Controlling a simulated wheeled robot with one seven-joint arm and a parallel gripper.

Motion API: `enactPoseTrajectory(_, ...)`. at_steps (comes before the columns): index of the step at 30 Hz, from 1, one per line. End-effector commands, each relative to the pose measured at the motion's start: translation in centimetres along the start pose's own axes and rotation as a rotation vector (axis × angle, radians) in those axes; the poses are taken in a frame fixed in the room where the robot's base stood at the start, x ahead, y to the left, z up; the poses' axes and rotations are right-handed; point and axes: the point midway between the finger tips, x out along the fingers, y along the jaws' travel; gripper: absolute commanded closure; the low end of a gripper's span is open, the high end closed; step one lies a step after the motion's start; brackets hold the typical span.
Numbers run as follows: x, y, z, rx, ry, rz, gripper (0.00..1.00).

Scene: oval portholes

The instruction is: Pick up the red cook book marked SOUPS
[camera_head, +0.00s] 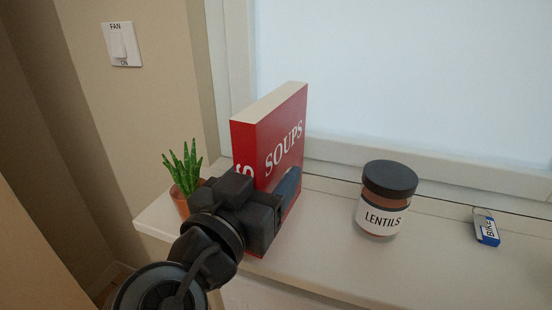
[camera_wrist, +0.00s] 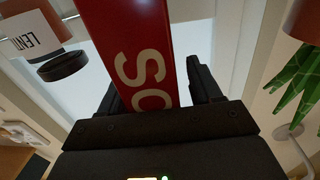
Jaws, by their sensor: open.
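The red cook book (camera_head: 282,135) marked SOUPS stands upright on the white ledge, its front cover and part of its spine showing in the head view. My gripper (camera_head: 268,205) is at the lower part of the book and hides some of its spine and cover. In the wrist view, the red spine (camera_wrist: 135,45) with white letters runs between the two fingers of my gripper (camera_wrist: 158,92). The fingers are open, one on either side of the book, with a visible gap on the right. Whether the left finger touches the book is unclear.
A potted green plant (camera_head: 184,172) stands close left of the book, beside my gripper. A dark-lidded jar marked LENTILS (camera_head: 383,215) stands to the right. A blue and white tag marked BIKE (camera_head: 486,228) lies farther right. The ledge (camera_head: 325,255) is clear between book and jar.

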Motion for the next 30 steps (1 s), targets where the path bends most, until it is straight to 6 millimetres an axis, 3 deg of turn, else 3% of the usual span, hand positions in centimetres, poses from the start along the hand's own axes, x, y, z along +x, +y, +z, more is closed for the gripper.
enactPoseTrajectory(8, 0.23, 0.0, 0.06, 0.001, 0.0, -0.001, 0.38)
enactPoseTrajectory(27, 0.19, 0.0, 0.05, 0.0, 0.0, -0.001, 0.99)
enactPoseTrajectory(30, 0.19, 0.0, 0.06, 0.0, 0.0, -0.001, 1.0)
